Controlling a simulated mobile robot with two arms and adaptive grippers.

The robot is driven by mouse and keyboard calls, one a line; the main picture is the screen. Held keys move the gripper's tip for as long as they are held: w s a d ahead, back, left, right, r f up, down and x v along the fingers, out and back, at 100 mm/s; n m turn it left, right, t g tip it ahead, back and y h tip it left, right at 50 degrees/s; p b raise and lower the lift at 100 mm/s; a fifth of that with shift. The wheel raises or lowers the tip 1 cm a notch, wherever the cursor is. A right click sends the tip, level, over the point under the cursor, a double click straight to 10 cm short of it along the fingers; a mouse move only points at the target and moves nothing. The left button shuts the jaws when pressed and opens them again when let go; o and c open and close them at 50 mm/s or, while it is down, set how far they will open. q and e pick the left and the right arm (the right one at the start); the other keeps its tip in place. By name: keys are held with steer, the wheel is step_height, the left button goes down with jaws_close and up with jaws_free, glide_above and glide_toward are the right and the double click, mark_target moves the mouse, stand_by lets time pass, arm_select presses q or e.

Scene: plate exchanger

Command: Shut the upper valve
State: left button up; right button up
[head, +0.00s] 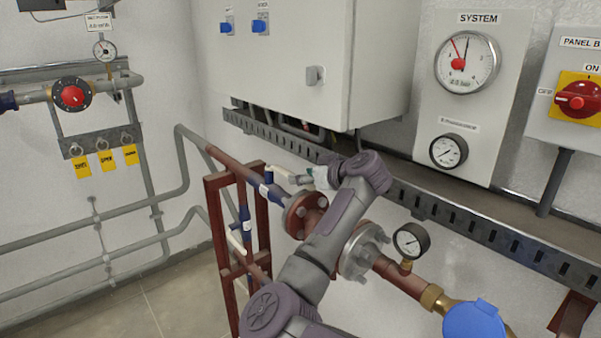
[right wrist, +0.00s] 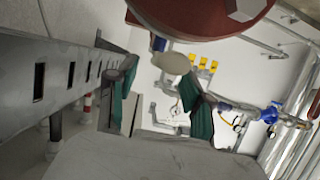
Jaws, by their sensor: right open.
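The upper valve (head: 268,176) is a blue valve on the dark red pipe, with a pale lever (head: 283,174) pointing right along the pipe toward my right gripper. My right gripper (head: 318,176) is at the end of that lever, partly hidden behind my own wrist. In the right wrist view, my right gripper (right wrist: 163,95) has its green-padded fingers apart. A pale rounded end (right wrist: 170,63), likely the lever's, shows between and above the fingertips; I cannot tell whether they touch. A lower blue valve (head: 245,222) has a pale lever (head: 236,241) hanging down. My left gripper is out of view.
A slotted metal rail (head: 455,222) runs along the wall behind the arm. Red-brown flanges (head: 304,214) and a small gauge (head: 411,240) sit close to my arm. A grey cabinet (head: 285,70) hangs above. The floor at left is clear.

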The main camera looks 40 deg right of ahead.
steer(key=shift+x, duration=1.15)
jaws_close()
steer(key=shift+a, duration=0.1)
